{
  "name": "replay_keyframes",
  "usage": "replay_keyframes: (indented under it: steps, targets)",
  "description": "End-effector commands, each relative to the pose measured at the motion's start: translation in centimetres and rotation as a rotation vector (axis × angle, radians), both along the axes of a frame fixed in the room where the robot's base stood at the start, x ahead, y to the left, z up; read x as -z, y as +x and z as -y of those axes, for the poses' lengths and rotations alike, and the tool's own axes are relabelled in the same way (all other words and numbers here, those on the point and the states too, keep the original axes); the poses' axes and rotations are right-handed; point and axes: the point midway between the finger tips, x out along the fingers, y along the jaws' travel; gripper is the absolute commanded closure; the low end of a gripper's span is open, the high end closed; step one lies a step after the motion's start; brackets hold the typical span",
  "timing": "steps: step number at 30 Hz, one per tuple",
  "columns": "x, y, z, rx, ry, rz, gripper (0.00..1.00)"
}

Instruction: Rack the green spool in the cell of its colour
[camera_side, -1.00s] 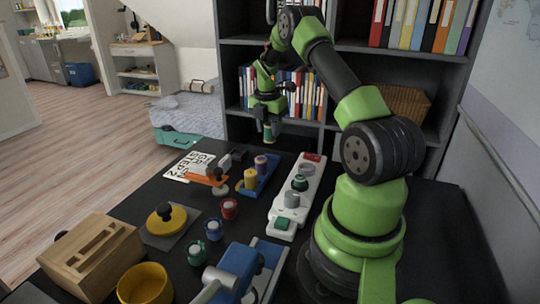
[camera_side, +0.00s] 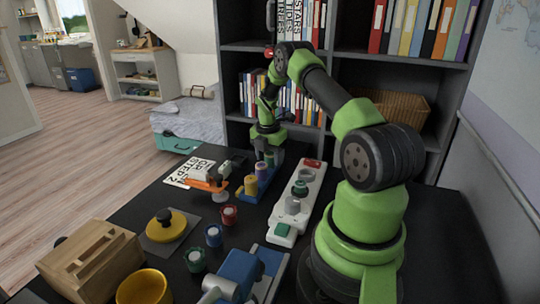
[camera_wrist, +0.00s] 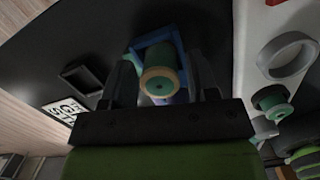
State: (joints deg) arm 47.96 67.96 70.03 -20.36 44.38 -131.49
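The green spool (camera_wrist: 155,56), with a pale tan end, stands between my fingers in the wrist view. It also shows in the side view (camera_side: 269,158), at the far end of the blue rack (camera_side: 245,199). The rack's blue frame (camera_wrist: 173,38) surrounds its lower part; how fully it is seated I cannot tell. A purple spool (camera_side: 261,170) and a yellow spool (camera_side: 251,185) stand nearer in the rack. My gripper (camera_wrist: 160,62) straddles the green spool, with narrow gaps visible at both sides, so it looks open. It also shows in the side view (camera_side: 269,150).
A white strip (camera_side: 281,241) with grey and dark green round pieces lies close right of the rack. An orange-handled tool (camera_side: 205,185) lies to its left. A bookshelf (camera_side: 345,50) rises behind.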

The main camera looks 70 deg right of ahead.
Motion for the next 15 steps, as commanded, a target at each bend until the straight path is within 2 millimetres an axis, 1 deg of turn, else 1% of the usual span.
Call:
replay_keyframes:
  steps: [10, 13, 15]
  targets:
    - [-0.3, 0.0, 0.0, 0.000, -0.001, 0.001, 0.39]
    - [-1.3, 0.1, -0.1, 0.000, -0.001, 0.002, 0.39]
    - [-2.6, 0.1, -0.2, 0.000, -0.004, 0.003, 0.39]
